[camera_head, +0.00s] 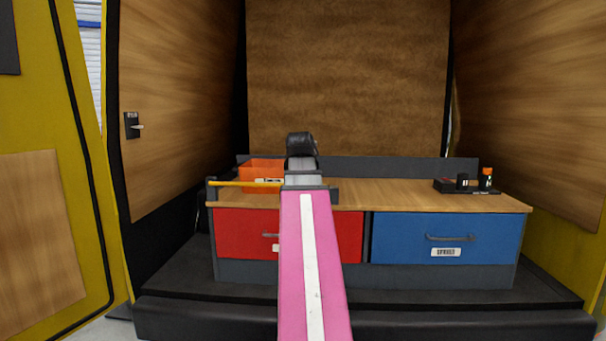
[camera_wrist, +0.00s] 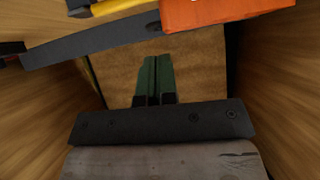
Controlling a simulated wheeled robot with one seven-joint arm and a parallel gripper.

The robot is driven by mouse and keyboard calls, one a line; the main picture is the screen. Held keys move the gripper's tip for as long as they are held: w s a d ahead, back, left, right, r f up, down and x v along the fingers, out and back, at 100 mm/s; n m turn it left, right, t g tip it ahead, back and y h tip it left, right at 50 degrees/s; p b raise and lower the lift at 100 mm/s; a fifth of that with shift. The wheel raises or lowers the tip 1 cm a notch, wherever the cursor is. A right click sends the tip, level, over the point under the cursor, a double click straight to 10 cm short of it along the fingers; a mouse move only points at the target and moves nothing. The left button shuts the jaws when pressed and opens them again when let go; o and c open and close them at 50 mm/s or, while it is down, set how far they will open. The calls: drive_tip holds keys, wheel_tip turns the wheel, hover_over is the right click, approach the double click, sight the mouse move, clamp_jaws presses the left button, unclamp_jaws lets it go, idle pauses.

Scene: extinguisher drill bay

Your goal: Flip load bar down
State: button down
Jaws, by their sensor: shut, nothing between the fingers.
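The load bar (camera_head: 232,183) is a thin yellow bar. In the head view it lies about level across the front left of the wooden worktop, in front of an orange bin (camera_head: 262,168). Its left end meets a dark post (camera_head: 212,187); my arm hides its right end. A piece of yellow bar (camera_wrist: 112,7) also shows at the top of the wrist view, beside the orange bin (camera_wrist: 215,12). My gripper (camera_wrist: 152,62) is shut and empty, its green fingers together and apart from the bar in the wrist view. In the head view my arm hides its fingertips.
The worktop (camera_head: 410,194) sits over a red drawer (camera_head: 240,232) and a blue drawer (camera_head: 445,240). A dark tray (camera_head: 475,190) with small bottles stands at its right end. Wood-panelled walls close in both sides. The middle right of the worktop is clear.

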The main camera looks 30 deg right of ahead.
drive_tip(key=shift+v, duration=1.8)
drive_tip(key=w+a+f+n+g+y, duration=0.15)
drive_tip(key=a+f, duration=0.35)
drive_tip(key=f, duration=0.5)
drive_tip(key=w+a+f+n+g+y, duration=0.15)
drive_tip(key=a+f, duration=0.35)
drive_tip(key=f, duration=0.5)
drive_tip(key=w+a+f+n+g+y, duration=0.1)
drive_tip(key=w+a+f, duration=0.2)
drive_tip(key=a+f, duration=0.5)
drive_tip(key=s+a+f+n+g, duration=0.1)
drive_tip(key=s+a+f+g, duration=0.1)
drive_tip(key=a+f, duration=0.3)
drive_tip(key=s+a+f+n+g+y, duration=0.1)
drive_tip(key=s+a+f, duration=0.4)
drive_tip(key=f, duration=0.8)
drive_tip(key=s+a+f+n+g+y, duration=0.1)
drive_tip(key=a+f, duration=0.4)
drive_tip(key=f, duration=0.5)
drive_tip(key=s+g, duration=0.1)
drive_tip(key=s, duration=0.1)
drive_tip(key=shift+s+g, duration=0.3)
drive_tip(key=shift+s, duration=0.1)
